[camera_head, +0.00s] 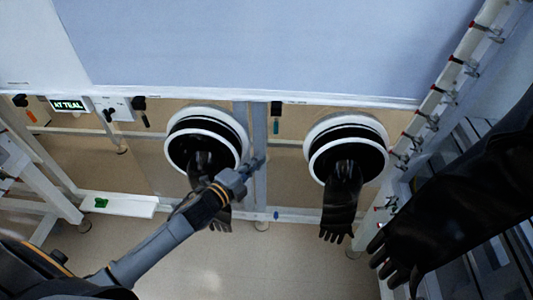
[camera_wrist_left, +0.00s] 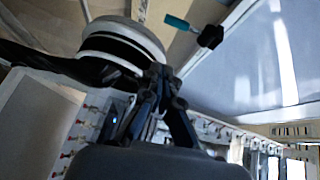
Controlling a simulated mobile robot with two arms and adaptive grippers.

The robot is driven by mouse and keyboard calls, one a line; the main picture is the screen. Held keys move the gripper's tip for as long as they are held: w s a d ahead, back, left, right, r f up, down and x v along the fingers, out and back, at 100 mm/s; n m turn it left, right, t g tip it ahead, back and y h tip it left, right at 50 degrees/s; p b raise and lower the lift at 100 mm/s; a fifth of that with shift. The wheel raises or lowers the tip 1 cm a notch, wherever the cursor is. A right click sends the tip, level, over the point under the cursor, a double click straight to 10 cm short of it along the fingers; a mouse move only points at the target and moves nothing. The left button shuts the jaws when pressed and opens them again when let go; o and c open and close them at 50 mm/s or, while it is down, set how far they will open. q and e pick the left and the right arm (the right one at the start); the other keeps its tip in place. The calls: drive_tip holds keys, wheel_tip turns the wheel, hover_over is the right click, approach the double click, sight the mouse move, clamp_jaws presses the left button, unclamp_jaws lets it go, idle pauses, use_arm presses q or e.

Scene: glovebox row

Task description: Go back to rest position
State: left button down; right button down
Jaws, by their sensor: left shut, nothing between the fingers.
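My left arm comes in from the lower left in the head view. My left gripper (camera_head: 252,166) is shut and empty, in front of the right edge of the left glove port (camera_head: 205,113). In the left wrist view its fingers (camera_wrist_left: 160,82) are together, with the white port ring (camera_wrist_left: 125,27) behind and left of them. A black glove (camera_head: 222,218) hangs from the left port, partly hidden behind my arm. I cannot tell whether the arm touches it. My right gripper does not show.
The right glove port (camera_head: 346,122) has a black glove (camera_head: 340,205) hanging down. A large black glove (camera_head: 450,215) reaches in from the right edge. A white ledge (camera_head: 130,205) holds a small green item (camera_head: 101,203). A teal-handled tool (camera_head: 276,125) hangs between the ports.

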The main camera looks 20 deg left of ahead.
use_arm(q)
drive_tip(key=shift+v, duration=1.05)
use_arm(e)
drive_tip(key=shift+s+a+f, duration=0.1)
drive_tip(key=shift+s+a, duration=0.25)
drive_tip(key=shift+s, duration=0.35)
use_arm(q)
drive_tip(key=shift+f, duration=0.15)
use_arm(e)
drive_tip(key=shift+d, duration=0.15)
